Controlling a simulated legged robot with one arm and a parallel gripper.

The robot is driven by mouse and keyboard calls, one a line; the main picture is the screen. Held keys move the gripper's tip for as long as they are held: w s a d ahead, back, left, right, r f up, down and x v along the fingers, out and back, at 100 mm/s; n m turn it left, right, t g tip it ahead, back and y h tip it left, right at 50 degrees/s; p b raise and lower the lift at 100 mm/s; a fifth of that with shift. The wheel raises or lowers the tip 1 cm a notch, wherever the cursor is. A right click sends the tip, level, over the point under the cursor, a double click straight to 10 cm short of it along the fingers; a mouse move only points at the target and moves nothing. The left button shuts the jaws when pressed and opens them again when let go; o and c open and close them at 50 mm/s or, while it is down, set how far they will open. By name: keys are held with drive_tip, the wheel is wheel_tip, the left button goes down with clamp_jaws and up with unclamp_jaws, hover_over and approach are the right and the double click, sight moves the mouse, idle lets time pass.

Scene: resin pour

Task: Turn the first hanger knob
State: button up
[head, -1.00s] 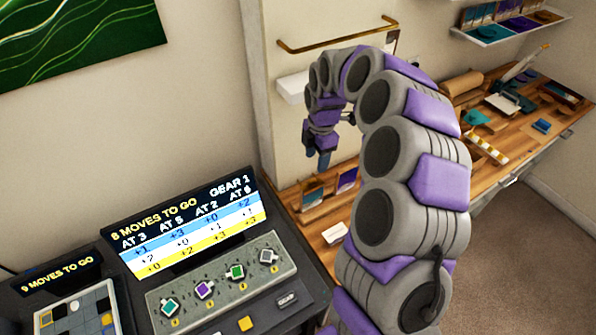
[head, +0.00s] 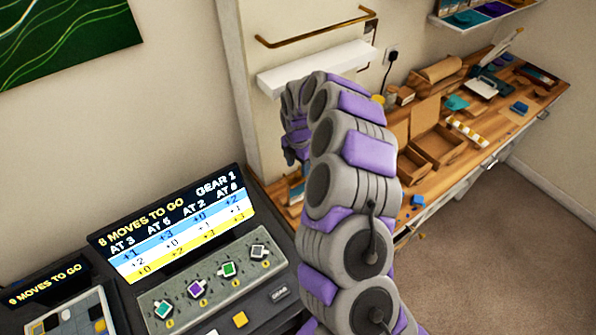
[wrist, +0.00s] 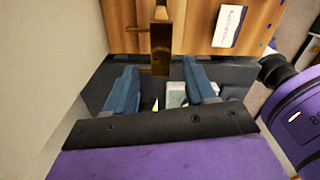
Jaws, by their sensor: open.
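The console panel (head: 212,285) carries a row of square knobs: teal (head: 163,308), purple (head: 196,288), green (head: 228,269) and grey (head: 258,252). The teal one is leftmost. The screen (head: 175,235) above reads "8 MOVES TO GO", "GEAR 1", "AT 3 AT 5 AT 2 AT 6". My gripper (head: 290,158) is raised beyond the console's right end, apart from the knobs and partly hidden by my arm. In the wrist view my gripper (wrist: 160,82) has its blue fingers apart with nothing held. A pale and yellow patch shows between them, too small to name.
A second console (head: 60,312) stands at lower left. A wooden bench (head: 440,175) with trays and tools lies at right. A white shelf (head: 315,67) and brass rail (head: 315,30) are on the wall. A brass upright piece (wrist: 161,40) stands before the fingers in the wrist view.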

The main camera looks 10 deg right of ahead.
sight(298, 174)
wheel_tip(298, 174, down, 3)
drive_tip(key=shift+f, duration=0.2)
clamp_jaws()
idle(0.5)
